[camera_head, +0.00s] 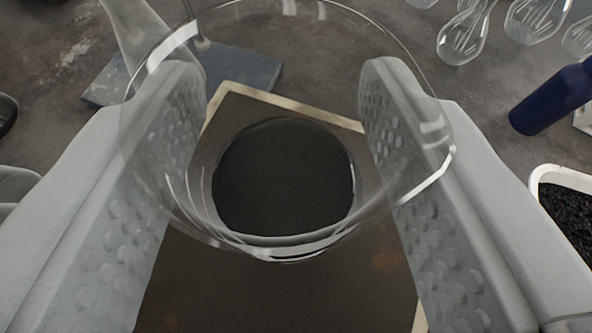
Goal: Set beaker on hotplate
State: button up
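A clear glass beaker (285,246) is between the two pale grey dimpled fingers of my gripper (283,95). I look down into it from above, and its wide rim overlaps both fingers. The fingers look closed on its sides. The beaker looks empty, and a dark round base shows through it. Below it is a dark brown flat surface (290,290) with a cream edge, which may be the hotplate top. I cannot tell whether the beaker touches this surface or hangs above it.
A blue-grey stand base (258,68) with a rod is at the upper left. Clear glass flasks (465,36) are at the top right. A dark blue bottle (550,100) and a white tray of black granules (566,215) are at the right. Bare brown bench (50,140) shows at the left.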

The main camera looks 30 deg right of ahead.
jog(key=shift+f, duration=4.55)
jog(key=shift+f, duration=0.1)
jog(key=o, duration=1)
jog(key=shift+s+a+r, duration=0.15)
jog(key=shift+s+r, duration=0.1)
jog(key=v, duration=1.1)
jog(key=shift+s+r, duration=0.1)
jog(key=shift+s, duration=0.1)
jog(key=shift+a, duration=0.1)
